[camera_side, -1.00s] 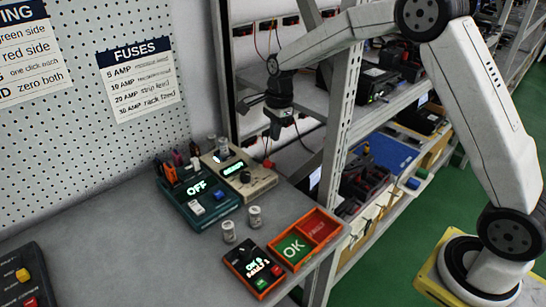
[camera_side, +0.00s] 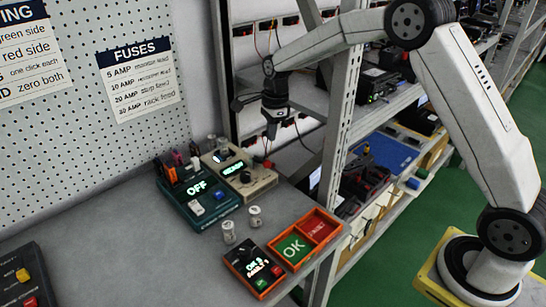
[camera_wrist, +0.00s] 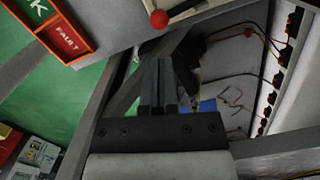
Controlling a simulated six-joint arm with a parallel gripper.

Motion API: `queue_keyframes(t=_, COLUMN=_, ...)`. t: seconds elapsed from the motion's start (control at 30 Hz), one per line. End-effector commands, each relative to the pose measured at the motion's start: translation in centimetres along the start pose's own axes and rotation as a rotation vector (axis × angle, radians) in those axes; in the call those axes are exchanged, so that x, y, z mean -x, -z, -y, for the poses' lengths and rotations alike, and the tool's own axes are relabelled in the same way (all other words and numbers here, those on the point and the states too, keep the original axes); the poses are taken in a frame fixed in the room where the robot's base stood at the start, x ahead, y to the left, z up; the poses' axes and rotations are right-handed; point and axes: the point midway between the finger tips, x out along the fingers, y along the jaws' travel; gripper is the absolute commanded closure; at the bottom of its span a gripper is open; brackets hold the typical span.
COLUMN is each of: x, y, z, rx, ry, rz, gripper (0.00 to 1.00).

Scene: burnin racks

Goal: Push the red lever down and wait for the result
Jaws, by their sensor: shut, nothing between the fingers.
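The red lever's ball knob (camera_wrist: 159,19) shows at the top of the wrist view, with a pale rod running right from it. In the side view a small red knob (camera_side: 267,163) shows beside the beige box at the bench's back right. My gripper (camera_side: 271,136) is above that knob, pointing down, shut and empty, apart from it. In the wrist view the closed fingers (camera_wrist: 158,75) are below the knob in the picture. The beige box (camera_side: 240,174) has a lit green display, too small to read surely.
A teal unit (camera_side: 198,197) reading OFF stands left of the beige box. An orange tray (camera_side: 305,238) marked OK and FAULT and a small black box (camera_side: 254,270) are nearer the front. Metal cans (camera_side: 229,232) stand between. A shelf upright (camera_side: 341,110) rises right of my gripper.

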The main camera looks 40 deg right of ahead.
Motion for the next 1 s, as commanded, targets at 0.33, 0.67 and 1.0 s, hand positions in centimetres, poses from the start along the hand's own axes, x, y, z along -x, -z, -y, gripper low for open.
queue_keyframes(t=0.33, x=-3.0, y=0.0, z=-0.1, rx=0.001, ry=-0.002, rz=-0.001, gripper=1.0)
queue_keyframes(t=0.67, x=-5.7, y=0.0, z=0.0, rx=0.001, ry=0.0, rz=0.0, gripper=1.0)
queue_keyframes(t=1.0, x=-6.4, y=0.0, z=0.0, rx=0.0, ry=0.001, rz=0.0, gripper=1.0)
